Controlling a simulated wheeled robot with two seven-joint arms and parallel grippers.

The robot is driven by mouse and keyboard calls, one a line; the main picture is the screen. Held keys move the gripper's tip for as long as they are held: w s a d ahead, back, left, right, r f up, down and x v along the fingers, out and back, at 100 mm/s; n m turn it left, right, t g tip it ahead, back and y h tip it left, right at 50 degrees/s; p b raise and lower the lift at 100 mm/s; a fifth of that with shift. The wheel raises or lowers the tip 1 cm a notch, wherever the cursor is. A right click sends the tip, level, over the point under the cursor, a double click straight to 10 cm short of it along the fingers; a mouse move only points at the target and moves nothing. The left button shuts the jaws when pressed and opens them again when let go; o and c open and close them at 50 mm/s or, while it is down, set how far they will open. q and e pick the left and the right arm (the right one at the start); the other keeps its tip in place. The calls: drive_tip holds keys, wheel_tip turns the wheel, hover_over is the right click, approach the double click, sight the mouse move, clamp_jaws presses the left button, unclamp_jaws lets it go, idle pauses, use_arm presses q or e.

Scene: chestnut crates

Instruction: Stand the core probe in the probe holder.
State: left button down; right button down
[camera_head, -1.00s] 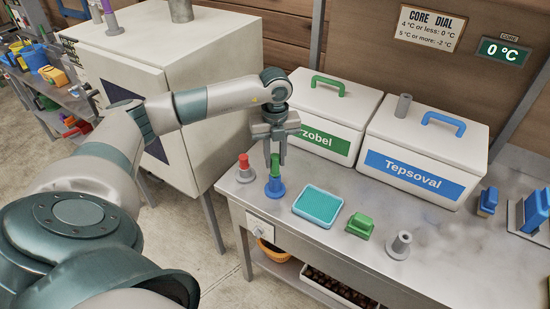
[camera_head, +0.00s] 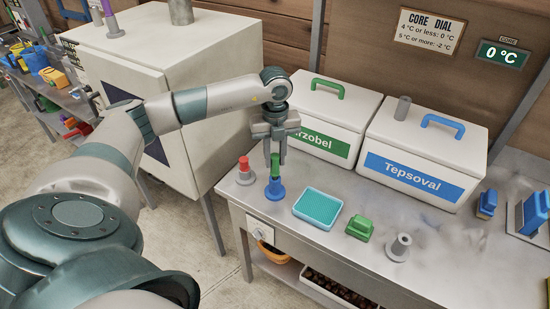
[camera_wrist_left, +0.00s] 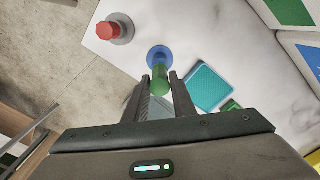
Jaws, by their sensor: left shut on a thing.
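A green-handled piece, which looks like the core probe (camera_head: 275,166), stands upright at the blue holder (camera_head: 275,189) near the table's left end. My left gripper (camera_head: 275,160) points down with its fingers shut on the green handle. The left wrist view shows the green handle (camera_wrist_left: 160,80) between the fingertips (camera_wrist_left: 160,84), with the round blue base (camera_wrist_left: 159,56) just beyond. I cannot tell how deep the probe sits in the blue holder. My right gripper is not in view.
A red-topped piece in a grey base (camera_head: 245,172) stands close on the left. A teal tray (camera_head: 318,208), a green block (camera_head: 360,227) and an empty-looking grey stand (camera_head: 399,247) lie to the right. Two white boxes, Tepsoval (camera_head: 425,150) and one with a green label (camera_head: 325,112), stand behind.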

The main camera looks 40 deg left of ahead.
use_arm(q)
drive_tip(key=shift+r+p, duration=1.25)
drive_tip(key=shift+r, duration=1.45)
drive_tip(key=shift+d, duration=0.1)
